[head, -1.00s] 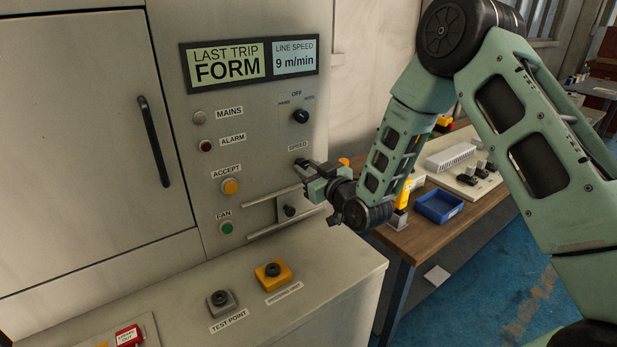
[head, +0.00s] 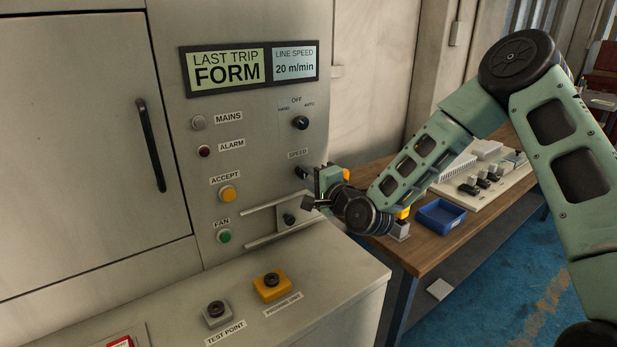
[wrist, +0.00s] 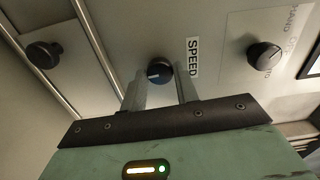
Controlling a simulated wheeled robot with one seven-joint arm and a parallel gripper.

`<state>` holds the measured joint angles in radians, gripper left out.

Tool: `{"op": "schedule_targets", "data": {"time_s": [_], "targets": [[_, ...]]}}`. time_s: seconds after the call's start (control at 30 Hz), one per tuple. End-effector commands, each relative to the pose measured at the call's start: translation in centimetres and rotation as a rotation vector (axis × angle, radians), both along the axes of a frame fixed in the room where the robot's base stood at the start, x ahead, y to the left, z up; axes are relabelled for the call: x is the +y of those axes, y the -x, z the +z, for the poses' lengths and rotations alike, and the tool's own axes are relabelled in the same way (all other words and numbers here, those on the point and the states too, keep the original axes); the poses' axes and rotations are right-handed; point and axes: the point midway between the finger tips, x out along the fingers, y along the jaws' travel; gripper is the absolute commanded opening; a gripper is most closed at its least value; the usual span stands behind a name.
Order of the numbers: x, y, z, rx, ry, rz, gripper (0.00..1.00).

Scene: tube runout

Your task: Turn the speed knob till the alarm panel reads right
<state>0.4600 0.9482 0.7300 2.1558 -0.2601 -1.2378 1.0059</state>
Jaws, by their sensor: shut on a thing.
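The speed knob (wrist: 159,71) is dark with a pale pointer line, beside the SPEED label. My gripper (wrist: 160,84) is shut on it, one finger on each side, in the wrist view. The alarm panel (head: 250,67) above shows LAST TRIP FORM on green and LINE SPEED 20 m/min on pale blue.
The selector knob (head: 300,123) marked HAND, OFF and AUTO is above the gripper. A sliding bracket with a small knob (head: 289,218) is below it. Accept (head: 228,194) and fan (head: 224,237) buttons are to the left. A workbench with a blue tray (head: 440,213) stands to the right.

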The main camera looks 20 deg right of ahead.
Motion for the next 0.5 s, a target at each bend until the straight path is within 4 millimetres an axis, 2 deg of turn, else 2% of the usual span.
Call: {"op": "schedule_targets", "data": {"time_s": [0.17, 0.2, 0.23, 0.5], "targets": [[0.04, 0.02, -0.06, 0.002, 0.002, 0.001, 0.14], [0.04, 0.02, -0.06, 0.002, 0.002, 0.001, 0.41], [0.04, 0.02, -0.06, 0.001, 0.003, 0.001, 0.48], [0.02, 0.03, -0.04, 0.0, 0.004, 0.0, 0.48]]}}
